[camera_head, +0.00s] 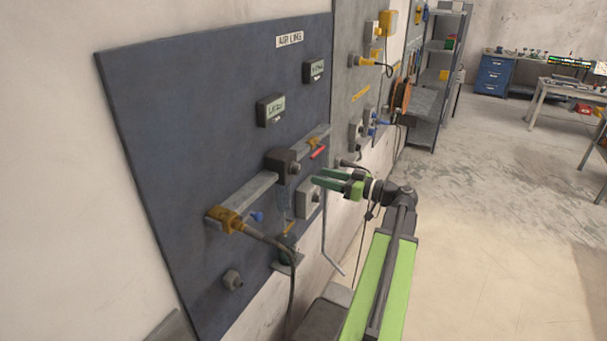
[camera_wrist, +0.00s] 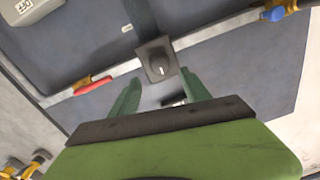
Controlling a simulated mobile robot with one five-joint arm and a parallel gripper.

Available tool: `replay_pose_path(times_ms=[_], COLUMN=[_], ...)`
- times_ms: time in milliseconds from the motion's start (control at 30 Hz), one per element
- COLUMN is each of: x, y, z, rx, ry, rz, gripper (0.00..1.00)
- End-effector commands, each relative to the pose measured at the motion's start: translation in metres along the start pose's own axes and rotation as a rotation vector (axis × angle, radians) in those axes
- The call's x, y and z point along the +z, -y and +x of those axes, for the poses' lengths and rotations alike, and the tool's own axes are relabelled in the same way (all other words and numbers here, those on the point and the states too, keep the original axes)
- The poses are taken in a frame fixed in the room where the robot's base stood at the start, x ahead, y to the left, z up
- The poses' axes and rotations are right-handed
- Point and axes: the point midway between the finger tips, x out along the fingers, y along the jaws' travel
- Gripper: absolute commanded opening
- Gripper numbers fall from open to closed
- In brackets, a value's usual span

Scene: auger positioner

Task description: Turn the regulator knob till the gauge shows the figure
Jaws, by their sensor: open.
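The regulator is a dark block (camera_head: 281,163) on a grey rail across the blue panel. Its small round knob (camera_head: 295,168) faces out; in the wrist view the knob (camera_wrist: 160,68) shows a pale pointer mark. Two small digital displays sit above: a nearer one (camera_head: 270,110) and a farther one (camera_head: 314,70). Their figures are too small to read surely. My gripper (camera_head: 321,177) has green fingers and is open and empty, a little out from the knob. In the wrist view the knob lies just beyond the gap between the fingertips (camera_wrist: 160,77); no contact shows.
The rail carries a red lever (camera_head: 318,152), a blue lever (camera_head: 257,216) and a brass fitting (camera_head: 226,218) with a hose. A grey box (camera_head: 309,198) sits below the regulator, close to my gripper. Open floor (camera_head: 490,200) lies to the right.

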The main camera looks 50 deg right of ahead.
Motion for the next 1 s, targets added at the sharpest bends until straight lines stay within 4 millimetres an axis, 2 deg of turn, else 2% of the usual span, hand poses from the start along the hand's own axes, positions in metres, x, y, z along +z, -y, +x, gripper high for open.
replay_pose_path(times_ms=[100,300,433,667,767,1000], x=[0.000,0.000,0.000,0.000,0.000,0.000], y=[0.000,-0.001,-0.001,-0.001,-0.001,-0.001], z=[0.029,0.059,0.067,0.067,0.067,0.067], rx=[-0.002,0.000,0.001,0.002,0.002,0.002], ry=[0.001,0.000,0.000,0.000,0.000,0.000], rz=[0.000,0.000,0.000,0.000,0.000,0.000], gripper=[0.55,0.55,0.55,0.55,0.45,0.14])
